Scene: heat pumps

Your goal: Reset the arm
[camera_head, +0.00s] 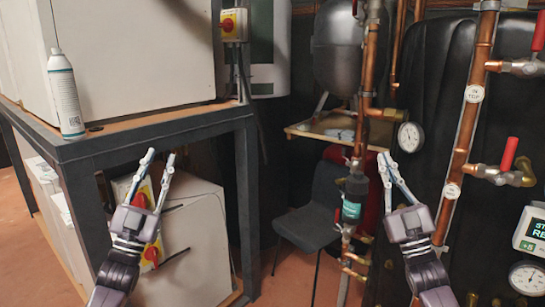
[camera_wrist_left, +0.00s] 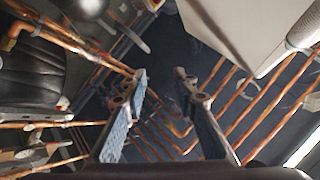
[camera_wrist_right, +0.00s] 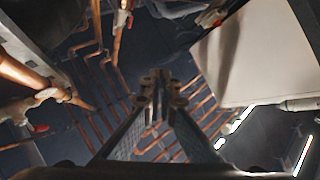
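My left gripper (camera_head: 161,157) is raised in front of the dark metal shelf frame on the left. Its two fingers stand apart with nothing between them, and the left wrist view also shows the open gap (camera_wrist_left: 160,76). My right gripper (camera_head: 384,156) is raised at the centre right, in front of the copper pipes and the dark tank. Its fingertips are together, and in the right wrist view (camera_wrist_right: 156,76) they meet with nothing seen between them. Both grippers point upward in the head view.
A white spray can (camera_head: 66,95) stands on the shelf frame's (camera_head: 160,134) top, left. Copper pipes (camera_head: 468,120) with red-handled valves (camera_head: 508,155) and a gauge (camera_head: 410,137) rise near my right gripper. A dark chair (camera_head: 312,215) stands between the arms, farther back.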

